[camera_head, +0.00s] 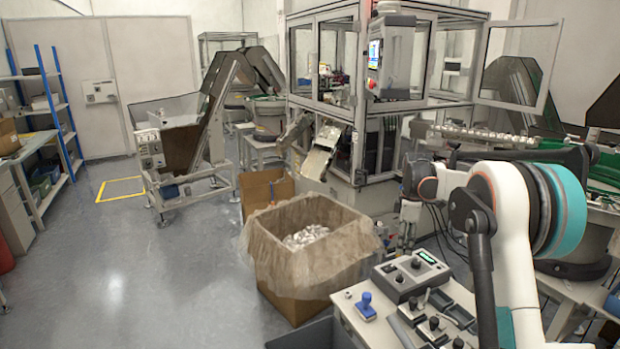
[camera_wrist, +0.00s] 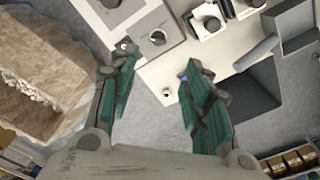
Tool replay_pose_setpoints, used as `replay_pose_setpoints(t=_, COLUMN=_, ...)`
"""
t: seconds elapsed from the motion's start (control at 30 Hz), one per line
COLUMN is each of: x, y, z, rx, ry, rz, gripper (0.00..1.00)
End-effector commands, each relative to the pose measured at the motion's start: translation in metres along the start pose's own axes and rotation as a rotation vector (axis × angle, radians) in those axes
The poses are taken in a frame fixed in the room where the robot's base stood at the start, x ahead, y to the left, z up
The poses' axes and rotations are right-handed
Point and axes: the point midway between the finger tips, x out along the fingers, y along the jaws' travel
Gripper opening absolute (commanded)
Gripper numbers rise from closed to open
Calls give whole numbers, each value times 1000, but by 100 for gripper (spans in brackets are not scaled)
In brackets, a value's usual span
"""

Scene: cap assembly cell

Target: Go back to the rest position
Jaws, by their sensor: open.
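My gripper (camera_wrist: 160,62) shows in the wrist view with its two green-padded fingers spread apart. Nothing is held between them. The fingers are over the edge of a light control table (camera_wrist: 150,75) and the grey floor beside it. In the head view my white and teal arm reaches in from the right above the control table (camera_head: 345,312). I cannot make out the fingers clearly there.
A plastic-lined cardboard box (camera_head: 290,265) with small silvery parts stands left of the table; its edge shows in the wrist view (camera_wrist: 60,45). A control box (camera_head: 408,275) and blue-handled stamp (camera_head: 366,305) sit on the table. The machine enclosure (camera_head: 340,110) stands behind. Floor at left is clear.

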Motion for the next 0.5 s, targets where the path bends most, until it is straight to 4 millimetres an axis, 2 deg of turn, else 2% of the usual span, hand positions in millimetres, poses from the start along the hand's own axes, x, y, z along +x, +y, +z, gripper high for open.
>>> replay_pose_setpoints(t=0.2, x=-47, y=-35, z=-8, rx=107, ry=17, rz=55, gripper=44)
replay_pose_setpoints(t=0.5, x=-102, y=-94, z=-15, rx=275, ry=58, rz=134, gripper=44)
